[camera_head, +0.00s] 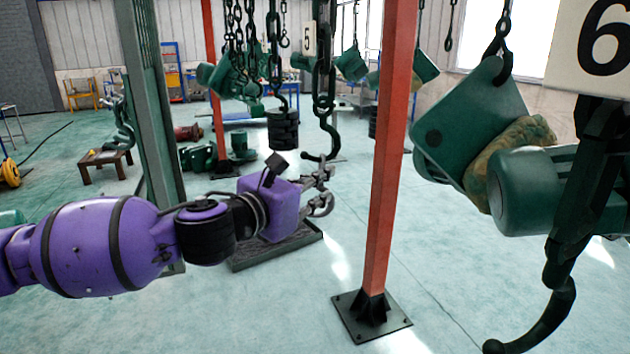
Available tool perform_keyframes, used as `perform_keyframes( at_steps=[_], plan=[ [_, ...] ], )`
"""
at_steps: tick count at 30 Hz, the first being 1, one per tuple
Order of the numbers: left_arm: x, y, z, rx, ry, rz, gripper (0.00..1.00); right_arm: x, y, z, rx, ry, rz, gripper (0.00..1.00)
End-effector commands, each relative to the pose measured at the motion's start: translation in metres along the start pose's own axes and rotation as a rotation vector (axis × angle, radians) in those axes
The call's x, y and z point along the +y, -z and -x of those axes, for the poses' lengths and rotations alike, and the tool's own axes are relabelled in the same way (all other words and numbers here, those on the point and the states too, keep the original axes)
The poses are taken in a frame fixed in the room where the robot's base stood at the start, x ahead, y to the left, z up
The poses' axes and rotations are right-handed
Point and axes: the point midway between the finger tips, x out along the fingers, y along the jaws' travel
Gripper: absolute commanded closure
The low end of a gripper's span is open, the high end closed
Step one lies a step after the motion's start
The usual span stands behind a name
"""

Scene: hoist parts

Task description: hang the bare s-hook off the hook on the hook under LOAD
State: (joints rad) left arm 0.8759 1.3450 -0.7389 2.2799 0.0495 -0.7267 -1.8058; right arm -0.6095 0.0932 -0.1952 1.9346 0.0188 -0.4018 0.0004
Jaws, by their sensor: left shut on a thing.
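My left gripper (318,186) reaches in from the left on a purple arm and is shut on a small grey metal piece, which I take to be the s-hook (323,208). Its outline blends with the grey fingers, so its exact pose is hard to tell. A dark open hook (328,145) hangs on a heavy chain just above and behind the gripper in the picture. I cannot tell whether it touches the gripper or the s-hook. No sign reading LOAD is legible; the signs show 5 (309,39) and 6 (603,38). My right gripper is not in view.
A red post (388,150) stands just right of the gripper, bolted to the floor. A large green hoist block (472,125) and a big dark hook (553,325) fill the right. A green column (150,110) stands at left.

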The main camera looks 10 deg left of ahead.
Motion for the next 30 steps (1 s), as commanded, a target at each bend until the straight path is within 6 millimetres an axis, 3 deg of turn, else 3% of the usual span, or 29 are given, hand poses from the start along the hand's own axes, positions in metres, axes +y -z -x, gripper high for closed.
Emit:
perform_keyframes(
  at_steps=[14,15,19,30],
  plan=[
    [0.0,-0.0013,0.0001,-0.002,0.0,-0.001,1.0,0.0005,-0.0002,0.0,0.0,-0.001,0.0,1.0],
    [0.0,-0.0013,0.0001,-0.002,0.0,-0.001,0.77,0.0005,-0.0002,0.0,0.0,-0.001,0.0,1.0],
    [0.0,-0.0012,0.0001,-0.002,0.0,-0.001,0.6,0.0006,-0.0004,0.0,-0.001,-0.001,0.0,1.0],
    [0.0006,0.0001,0.0054,0.0,-0.001,-0.002,0.6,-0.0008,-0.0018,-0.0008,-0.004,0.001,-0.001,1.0]
  ],
)
